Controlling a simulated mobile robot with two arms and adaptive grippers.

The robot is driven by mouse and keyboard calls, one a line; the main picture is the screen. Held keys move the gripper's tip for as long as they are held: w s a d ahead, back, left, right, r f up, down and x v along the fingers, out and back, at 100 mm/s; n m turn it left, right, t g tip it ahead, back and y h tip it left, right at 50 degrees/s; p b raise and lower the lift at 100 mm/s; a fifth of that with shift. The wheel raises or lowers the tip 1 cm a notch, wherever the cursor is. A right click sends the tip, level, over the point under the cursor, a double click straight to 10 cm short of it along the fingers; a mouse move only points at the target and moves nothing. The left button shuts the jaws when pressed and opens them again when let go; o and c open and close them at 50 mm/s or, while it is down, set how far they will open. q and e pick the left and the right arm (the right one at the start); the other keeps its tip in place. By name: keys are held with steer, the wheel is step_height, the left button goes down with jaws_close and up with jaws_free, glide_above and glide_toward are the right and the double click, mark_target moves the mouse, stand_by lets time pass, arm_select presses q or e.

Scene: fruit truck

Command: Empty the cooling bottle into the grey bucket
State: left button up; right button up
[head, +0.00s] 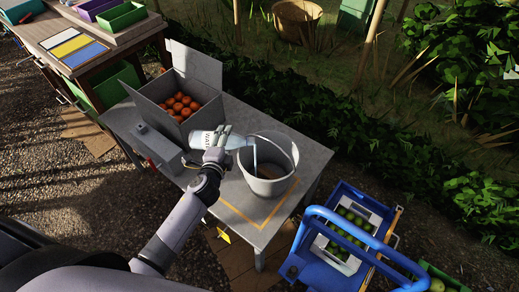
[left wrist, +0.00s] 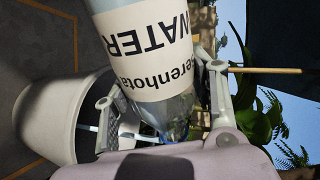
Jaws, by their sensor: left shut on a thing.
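The cooling bottle (head: 204,139), clear with a white "WATER" label, lies nearly level above the table, its neck end pointing right over the grey bucket (head: 284,183). My left gripper (head: 219,146) is shut around the bottle. In the left wrist view the bottle (left wrist: 145,45) sits between both fingers of the gripper (left wrist: 163,100). A thin pale streak, which looks like water, runs from the bottle's end down inside the bucket. The bucket (left wrist: 40,120) stands upright on the table and also shows beside the left finger. My right gripper is not in view.
An open grey box (head: 158,116) of orange fruit stands on the grey table (head: 238,196), behind and left of the bottle. A yellow taped outline marks the table around the bucket. A blue cart (head: 322,271) with green fruit stands at the right. A hedge runs behind.

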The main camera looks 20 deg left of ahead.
arm_select(q)
steer(key=shift+d+r+m+y+p, duration=0.15)
steer(key=shift+r+m+y+p, duration=0.2)
steer(key=shift+r+m+p, duration=0.35)
steer(key=shift+d+r+m+y+p, duration=0.15)
steer(key=shift+r+m+y+p, duration=0.2)
steer(key=shift+r+m+p, duration=0.3)
stand_by(3.1)
steer(key=f+n+b, duration=0.1)
steer(key=f+b, duration=0.1)
steer(key=f+n+h+b, duration=0.1)
steer(key=f+b, duration=0.1)
steer(key=shift+a+n, duration=0.35)
steer(key=shift+r+n+h, duration=0.2)
steer(key=shift+n+h, duration=0.1)
steer(key=shift+a+r, duration=0.1)
steer(key=shift+a+f, duration=0.25)
steer(key=shift+f, duration=0.15)
step_height(320, 180, down, 7)
steer(key=n+t+h+b, duration=0.3)
steer(key=n+b, duration=0.5)
steer(key=n, duration=0.3)
step_height(320, 180, up, 9)
steer(key=n+p, duration=0.2)
steer(key=p, duration=0.5)
steer(key=shift+s+r+p, duration=0.1)
steer(key=shift+p, duration=0.25)
